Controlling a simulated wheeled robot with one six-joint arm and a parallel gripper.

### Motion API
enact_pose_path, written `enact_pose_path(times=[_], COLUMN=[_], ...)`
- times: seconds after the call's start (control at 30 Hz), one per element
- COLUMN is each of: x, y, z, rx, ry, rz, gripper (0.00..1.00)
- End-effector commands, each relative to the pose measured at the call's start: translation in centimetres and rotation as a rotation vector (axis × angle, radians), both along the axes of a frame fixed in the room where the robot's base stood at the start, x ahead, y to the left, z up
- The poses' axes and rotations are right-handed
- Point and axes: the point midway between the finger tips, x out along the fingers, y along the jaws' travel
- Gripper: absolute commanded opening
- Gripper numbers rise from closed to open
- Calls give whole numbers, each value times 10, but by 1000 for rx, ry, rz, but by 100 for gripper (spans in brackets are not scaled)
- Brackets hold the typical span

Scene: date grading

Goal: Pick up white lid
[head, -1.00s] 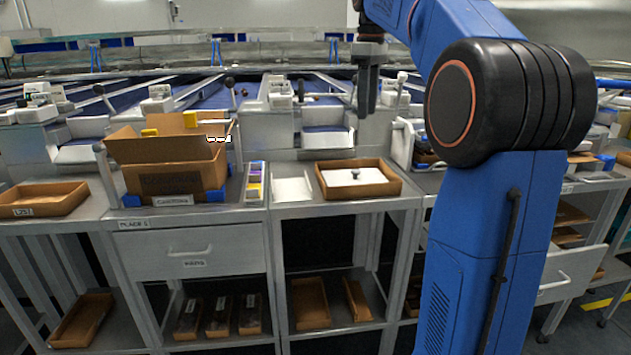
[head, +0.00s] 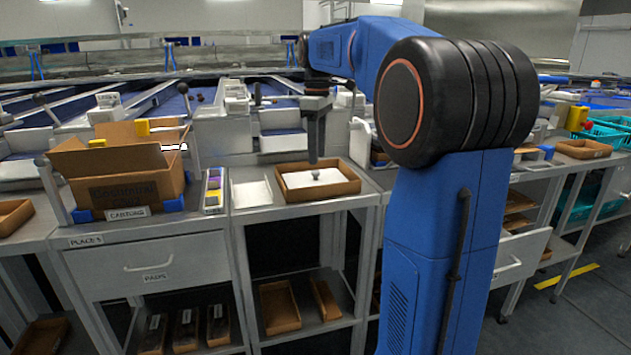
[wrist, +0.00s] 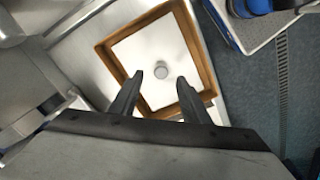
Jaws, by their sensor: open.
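The white lid (head: 322,179) lies flat inside a shallow brown cardboard tray (head: 354,188) on the bench. It has a small round grey knob (head: 315,174) at its middle. My gripper (head: 316,160) is above the tray, pointing down, close over the knob in the head view. In the wrist view the open fingers (wrist: 160,82) frame the near side of the knob (wrist: 161,70), with the white lid (wrist: 150,47) behind them. Nothing is between the fingers, and whether they reach knob height is hard to tell.
A white sheet or panel (head: 251,193) lies left of the tray. A holder with coloured pieces (head: 213,190) and an open cardboard carton (head: 125,180) stand further left. White machine parts (head: 283,133) rise behind the tray. The tray walls (wrist: 191,38) surround the lid.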

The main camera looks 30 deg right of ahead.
Motion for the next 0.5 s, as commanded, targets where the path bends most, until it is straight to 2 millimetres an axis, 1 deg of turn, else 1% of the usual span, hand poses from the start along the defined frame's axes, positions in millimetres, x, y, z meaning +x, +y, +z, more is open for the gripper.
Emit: enact_pose_path(times=[0.13, 0.4, 0.5], x=[-1, -1, -1], y=[1, 3, 3], z=[-11, -45, -51], rx=[1, 0, 0], ry=[1, 1, 0], rz=[0, 0, 0], gripper=[43, 43, 43])
